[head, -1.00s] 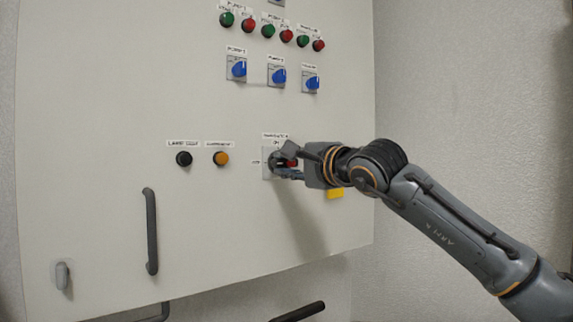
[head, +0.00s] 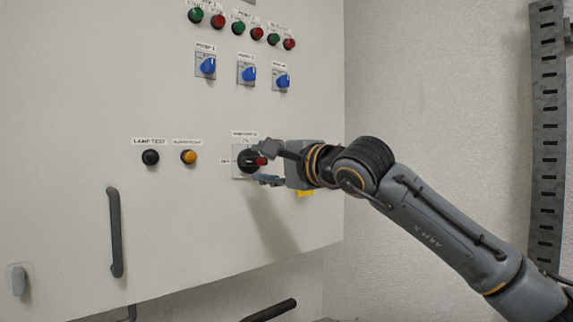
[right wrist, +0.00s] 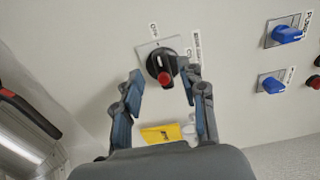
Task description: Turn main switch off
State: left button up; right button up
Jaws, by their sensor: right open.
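The main switch (head: 245,161) is a black rotary knob with a red end, on a pale square plate low on the panel. In the head view its red end points right, away from the OFF label at its left; ON is printed above. It also shows in the right wrist view (right wrist: 160,66). My right gripper (head: 267,163) is open, its fingers just right of the knob. In the right wrist view the fingers (right wrist: 163,80) stand on either side of the red end with gaps, holding nothing. My left gripper is out of view.
A black button (head: 150,157) and an orange one (head: 189,157) sit left of the switch. Blue selector knobs (head: 208,66) and red and green buttons are above. A yellow label (head: 306,193) is partly behind my gripper. A dark handle (head: 115,232) stands lower left.

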jog(key=v, duration=0.8)
jog(key=shift+s+d, duration=0.25)
jog(key=shift+s, duration=0.05)
